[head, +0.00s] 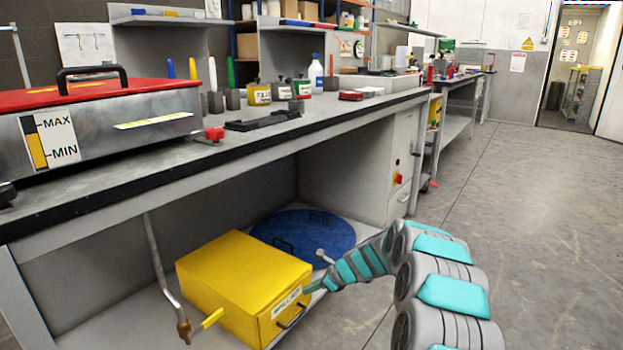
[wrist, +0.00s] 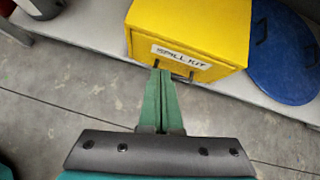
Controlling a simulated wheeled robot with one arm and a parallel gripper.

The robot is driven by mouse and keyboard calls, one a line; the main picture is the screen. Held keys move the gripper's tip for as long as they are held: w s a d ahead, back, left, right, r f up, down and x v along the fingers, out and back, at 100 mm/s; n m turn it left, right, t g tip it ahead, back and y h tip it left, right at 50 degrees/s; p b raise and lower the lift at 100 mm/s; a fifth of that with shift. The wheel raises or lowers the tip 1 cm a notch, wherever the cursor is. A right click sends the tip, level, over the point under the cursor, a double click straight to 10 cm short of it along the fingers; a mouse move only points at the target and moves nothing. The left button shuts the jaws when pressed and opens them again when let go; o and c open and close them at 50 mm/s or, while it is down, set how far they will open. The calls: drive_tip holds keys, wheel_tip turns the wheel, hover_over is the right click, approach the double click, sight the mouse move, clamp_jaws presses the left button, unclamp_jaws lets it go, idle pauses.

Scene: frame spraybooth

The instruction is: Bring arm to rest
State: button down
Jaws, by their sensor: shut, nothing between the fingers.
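My gripper (head: 312,287) reaches low in front of the bench, with its tip close to the front of the yellow spill kit box. In the wrist view my gripper's green fingers (wrist: 162,76) are together with nothing between them, and their tips overlap the lower front of the spill kit (wrist: 190,30) near its handle. I cannot tell whether they touch it. The spill kit (head: 245,280) sits on the low shelf under the bench, its labelled front facing out. My arm bends down from the right of the head view.
A blue round lid (head: 305,236) lies behind the spill kit; it also shows in the wrist view (wrist: 285,55). A pipe with a yellow lever (head: 212,319) stands left of the box. The workbench (head: 300,128) overhangs it. Floor (head: 530,200) to the right is clear.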

drive_tip(key=s+r+n+g, duration=0.1)
drive_tip(key=s+r+n, duration=0.35)
drive_tip(key=s, duration=0.35)
drive_tip(key=s+r+n+g+h, duration=0.1)
drive_tip(key=s+r+n+g, duration=0.1)
drive_tip(key=s+r+n, duration=0.45)
drive_tip(key=s+r+n+g, duration=0.1)
drive_tip(key=s+r, duration=0.3)
drive_tip(key=s, duration=0.5)
drive_tip(key=s+d+n+h, duration=0.2)
drive_tip(key=s+d, duration=0.3)
drive_tip(key=s, duration=0.5)
drive_tip(key=s+d+r+n+g+h, duration=0.1)
drive_tip(key=s+d+n, duration=0.4)
drive_tip(key=s, duration=0.6)
drive_tip(key=s+d+n+g+h, duration=0.1)
drive_tip(key=s+d+n+h, duration=0.2)
drive_tip(key=s, duration=0.8)
drive_tip(key=shift+s+d+r+h, duration=0.15)
drive_tip(key=shift+d+r+h, duration=0.2)
drive_tip(key=shift+d, duration=0.75)
